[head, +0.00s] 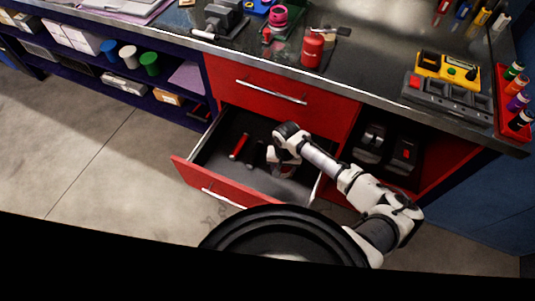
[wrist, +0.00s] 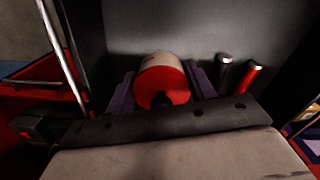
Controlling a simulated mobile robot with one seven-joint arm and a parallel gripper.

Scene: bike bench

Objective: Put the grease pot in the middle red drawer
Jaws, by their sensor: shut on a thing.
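My gripper (head: 283,160) reaches down inside an open red drawer (head: 225,183), below a shut red drawer (head: 262,92). In the wrist view, its dark fingers (wrist: 162,88) are on both sides of a round red and cream pot (wrist: 160,78), which looks like the grease pot. The gripper is shut on it. The pot is low in the drawer, near the dark inner wall. I cannot tell whether it touches the drawer floor. The pot is mostly hidden in the head view.
A red-handled tool (head: 240,146) and a dark one lie in the drawer, left of my gripper. A red canister (head: 312,50) stands on the bench above. An open shelf with dark items (head: 403,155) is to the right. The drawer's front right floor looks clear.

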